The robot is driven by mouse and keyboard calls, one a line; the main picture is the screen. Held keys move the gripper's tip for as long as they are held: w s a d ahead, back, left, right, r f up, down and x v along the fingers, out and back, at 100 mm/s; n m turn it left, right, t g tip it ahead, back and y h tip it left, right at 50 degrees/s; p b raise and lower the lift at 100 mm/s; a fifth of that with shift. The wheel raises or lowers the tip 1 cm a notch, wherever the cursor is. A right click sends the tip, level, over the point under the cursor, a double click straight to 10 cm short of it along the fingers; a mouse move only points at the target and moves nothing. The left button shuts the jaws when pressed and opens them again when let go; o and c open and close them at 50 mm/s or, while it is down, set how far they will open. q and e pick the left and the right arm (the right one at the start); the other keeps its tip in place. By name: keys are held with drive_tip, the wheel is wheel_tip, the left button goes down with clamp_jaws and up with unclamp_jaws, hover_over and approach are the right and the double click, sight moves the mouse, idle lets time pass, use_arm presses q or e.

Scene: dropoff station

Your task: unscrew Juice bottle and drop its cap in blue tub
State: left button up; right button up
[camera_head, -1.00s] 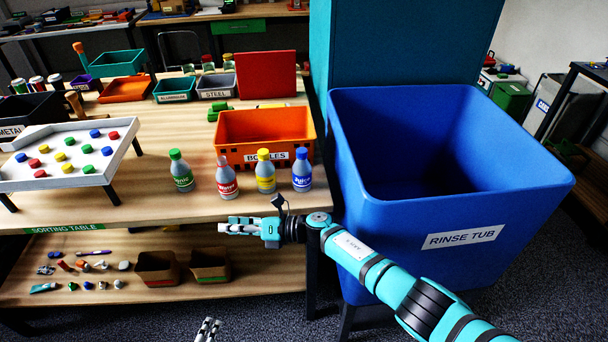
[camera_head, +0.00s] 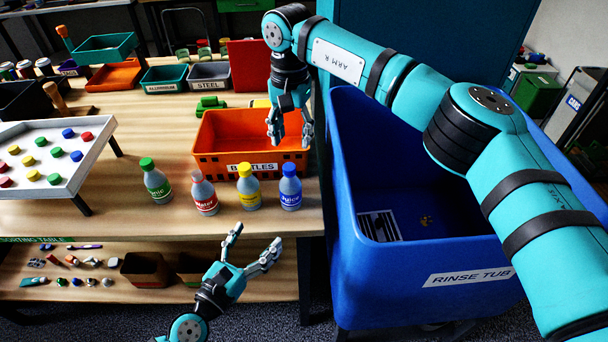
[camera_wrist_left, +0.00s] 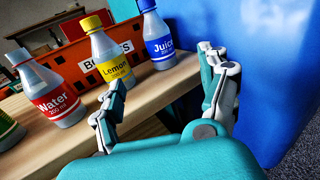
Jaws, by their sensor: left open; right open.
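The Juice bottle (camera_head: 290,190) has a blue cap and blue label. It stands upright at the right end of the bottle row near the table's front edge. It also shows in the left wrist view (camera_wrist_left: 159,42), beyond my open fingers. The blue tub (camera_head: 350,240), labelled RINSE TUB, stands right of the table. My left gripper (camera_head: 252,248) is open and empty in front of the table edge, below the bottles; it fills the lower left wrist view (camera_wrist_left: 165,95). My right gripper (camera_head: 290,130) is open, pointing down over the orange crate, behind and above the Juice bottle.
Lemon (camera_head: 248,190), Water (camera_head: 204,198) and green-capped (camera_head: 157,186) bottles stand left of the Juice bottle. The orange BOTTLES crate (camera_head: 215,165) is close behind them. A white tray of coloured caps (camera_head: 95,165) stands at left. My right arm crosses above the tub.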

sight(285, 197)
drive_tip(key=shift+r, duration=0.15)
drive_tip(key=shift+s+a+r, duration=0.25)
drive_tip(key=shift+s+a, duration=0.1)
drive_tip(key=shift+s, duration=0.15)
drive_tip(key=shift+s+a+r, duration=0.2)
drive_tip(key=shift+s+a, duration=0.1)
drive_tip(key=shift+s, duration=0.15)
use_arm(q)
drive_tip(key=x, duration=0.9)
drive_tip(key=shift+r, duration=0.3)
use_arm(e)
drive_tip(key=shift+w+d+f, duration=0.35)
drive_tip(key=shift+w, duration=0.15)
use_arm(q)
drive_tip(key=x, duration=0.6)
drive_tip(key=shift+w+r, duration=0.1)
drive_tip(key=shift+r, duration=0.1)
use_arm(e)
drive_tip(key=shift+s+a+r, duration=0.1)
drive_tip(key=shift+s+a, duration=0.05)
use_arm(q)
drive_tip(key=shift+w+d+f, duration=0.15)
drive_tip(key=shift+w+d, duration=0.2)
drive_tip(key=shift+w, duration=0.05)
drive_tip(key=shift+a, duration=0.1)
clamp_jaws()
